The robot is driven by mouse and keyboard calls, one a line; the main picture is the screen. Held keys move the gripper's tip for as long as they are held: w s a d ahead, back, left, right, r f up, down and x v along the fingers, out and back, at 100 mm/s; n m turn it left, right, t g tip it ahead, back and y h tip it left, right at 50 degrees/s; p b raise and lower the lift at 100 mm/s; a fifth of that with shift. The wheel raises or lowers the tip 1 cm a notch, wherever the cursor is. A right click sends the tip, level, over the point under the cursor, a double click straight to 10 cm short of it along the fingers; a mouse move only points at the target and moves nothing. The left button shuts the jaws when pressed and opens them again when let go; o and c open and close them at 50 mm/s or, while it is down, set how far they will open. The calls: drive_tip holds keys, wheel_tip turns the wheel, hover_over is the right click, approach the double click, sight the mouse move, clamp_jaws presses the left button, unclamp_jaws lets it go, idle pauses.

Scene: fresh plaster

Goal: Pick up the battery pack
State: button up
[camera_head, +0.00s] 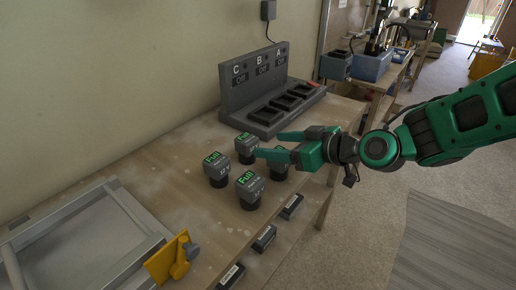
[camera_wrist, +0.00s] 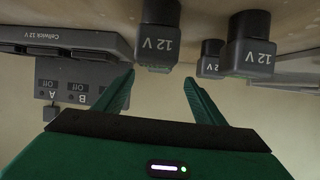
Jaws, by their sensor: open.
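Several dark grey battery packs stand on the wooden bench in the head view, with green "Full" displays on their tops. They are a left pack (camera_head: 216,169), a back pack (camera_head: 246,146), a front pack (camera_head: 250,190) and a right pack (camera_head: 279,170), partly hidden by my gripper. My gripper (camera_head: 271,145) is open and reaches in from the right, its fingers over the packs. In the wrist view, which looks upside down, a pack marked 12 V (camera_wrist: 158,45) shows between and just beyond the fingertips (camera_wrist: 159,77). I cannot tell whether they touch it.
A grey charger (camera_head: 262,85) with bays C, B and A, each reading Off, stands behind. A grey frame (camera_head: 75,215) and a yellow tool (camera_head: 172,258) lie at left. Dark label holders (camera_head: 264,238) line the bench's front edge. Blue bins (camera_head: 372,65) stand beyond; floor is open at right.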

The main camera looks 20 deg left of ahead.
sight(252, 141)
drive_tip(key=shift+s+a+f, duration=0.1)
drive_tip(key=shift+a, duration=0.2)
drive_tip(key=x, duration=0.4)
drive_tip(key=shift+a, duration=0.2)
drive_tip(key=shift+w+x, duration=0.15)
drive_tip(key=shift+x, duration=1.4)
drive_tip(key=shift+w+x, duration=0.15)
drive_tip(key=shift+x, duration=1.45)
drive_tip(key=shift+d+r, duration=0.1)
drive_tip(key=shift+r, duration=0.15)
drive_tip(key=c, duration=1.4)
